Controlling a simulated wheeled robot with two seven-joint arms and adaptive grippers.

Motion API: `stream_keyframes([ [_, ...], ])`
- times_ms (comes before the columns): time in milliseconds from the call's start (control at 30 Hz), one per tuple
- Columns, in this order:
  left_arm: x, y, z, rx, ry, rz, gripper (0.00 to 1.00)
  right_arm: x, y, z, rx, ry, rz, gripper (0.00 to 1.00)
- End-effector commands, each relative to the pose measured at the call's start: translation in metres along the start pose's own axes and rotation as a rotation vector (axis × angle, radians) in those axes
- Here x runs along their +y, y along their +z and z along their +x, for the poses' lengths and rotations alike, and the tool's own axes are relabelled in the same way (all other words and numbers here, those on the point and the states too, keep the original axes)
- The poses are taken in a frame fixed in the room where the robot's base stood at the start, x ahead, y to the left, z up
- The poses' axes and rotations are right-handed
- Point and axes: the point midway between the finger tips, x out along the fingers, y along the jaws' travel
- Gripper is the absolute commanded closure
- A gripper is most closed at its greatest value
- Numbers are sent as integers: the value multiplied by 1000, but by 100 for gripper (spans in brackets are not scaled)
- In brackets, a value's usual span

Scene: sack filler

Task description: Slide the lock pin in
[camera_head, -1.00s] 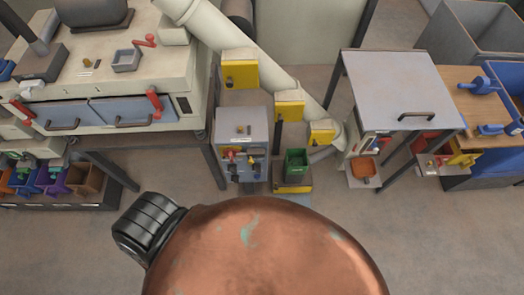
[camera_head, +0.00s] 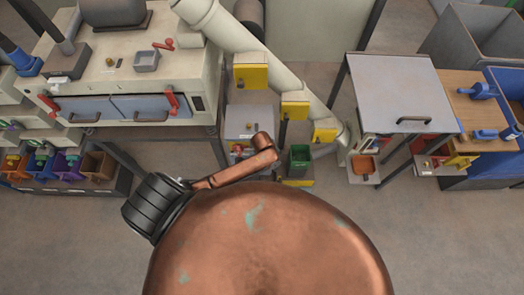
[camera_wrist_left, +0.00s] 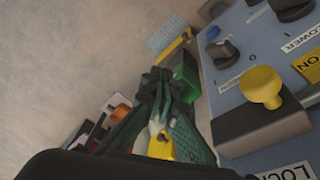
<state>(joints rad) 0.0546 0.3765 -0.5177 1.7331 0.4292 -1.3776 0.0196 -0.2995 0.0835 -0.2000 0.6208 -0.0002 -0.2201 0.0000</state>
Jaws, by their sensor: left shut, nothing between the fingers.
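In the left wrist view a yellow knob (camera_wrist_left: 262,86) sticks up from a dark block (camera_wrist_left: 262,125) on a blue-grey panel (camera_wrist_left: 232,85). A partly cut-off label beside the block seems to read LOCK, so this knob looks like the lock pin. My left gripper (camera_wrist_left: 160,78) has its dark green fingers shut and empty. It is to the left of the knob in that view, apart from it. In the head view the grey cabinet (camera_head: 243,113) stands in the middle, its lower front mostly hidden by my left arm. My right gripper does not show.
Black dials (camera_wrist_left: 222,50) sit on the panel near the knob. A green bin (camera_head: 299,157) stands right of the cabinet. Yellow boxes (camera_head: 251,72) line the sloping pipe. A grey-topped table (camera_head: 402,90) is at right. Open floor lies in front.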

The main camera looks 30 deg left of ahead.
Motion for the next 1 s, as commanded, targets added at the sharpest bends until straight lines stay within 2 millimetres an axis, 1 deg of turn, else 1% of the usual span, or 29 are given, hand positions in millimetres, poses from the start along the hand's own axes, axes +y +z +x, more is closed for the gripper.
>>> stream_keyframes([
  [33,0,-20,-20,-15,-2,58,100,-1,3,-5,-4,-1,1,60],
  [67,1,-28,-30,-32,0,93,100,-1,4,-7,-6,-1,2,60],
  [100,3,-38,-45,-60,2,141,100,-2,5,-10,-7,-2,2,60],
  [167,4,-50,-68,-111,-1,215,100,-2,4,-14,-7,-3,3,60],
  [200,3,-56,-84,-150,-9,264,100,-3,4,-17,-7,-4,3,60],
  [267,0,-60,-107,-212,-22,329,100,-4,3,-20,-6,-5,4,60],
  [300,-3,-62,-121,-252,-32,365,100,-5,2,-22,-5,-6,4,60],
  [400,-12,-62,-151,-339,-59,431,100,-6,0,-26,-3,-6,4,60],
  [500,-18,-59,-169,-398,-77,469,100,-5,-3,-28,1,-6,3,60],
  [600,-21,-57,-176,-426,-85,485,100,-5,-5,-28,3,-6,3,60],
  [667,-22,-55,-174,-434,-85,487,100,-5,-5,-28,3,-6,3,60],
  [767,-24,-50,-164,-436,-85,487,100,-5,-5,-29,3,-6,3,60],
  [867,-27,-43,-147,-436,-84,486,100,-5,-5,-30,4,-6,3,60],
  [1000,-33,-32,-121,-434,-84,485,100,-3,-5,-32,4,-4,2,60],
])
